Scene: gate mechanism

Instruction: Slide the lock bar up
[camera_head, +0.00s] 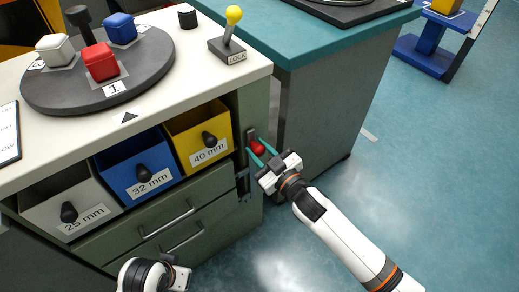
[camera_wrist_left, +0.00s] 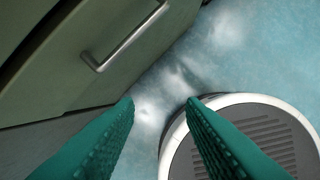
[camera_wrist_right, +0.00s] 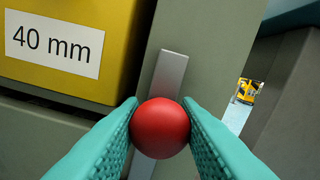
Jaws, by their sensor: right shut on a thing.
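The lock bar (camera_wrist_right: 170,70) is a flat grey metal strip on the cabinet's green end post, right of the yellow drawer. It carries a red ball knob (camera_wrist_right: 160,128), which also shows in the head view (camera_head: 257,148). My right gripper (camera_head: 261,153) is shut on the red knob, with one teal finger on each side. The knob and fingers hide part of the bar. My left gripper (camera_wrist_left: 160,100) is open and empty, low in front of a cabinet drawer handle (camera_wrist_left: 125,38); its fingers do not show in the head view.
A yellow 40 mm drawer (camera_head: 200,136), a blue 32 mm drawer (camera_head: 137,167) and a grey 25 mm drawer (camera_head: 70,200) line the cabinet. A yellow-knobbed lever (camera_head: 231,30) marked LOCK stands on top. A second teal-topped cabinet (camera_head: 335,95) is close to the right.

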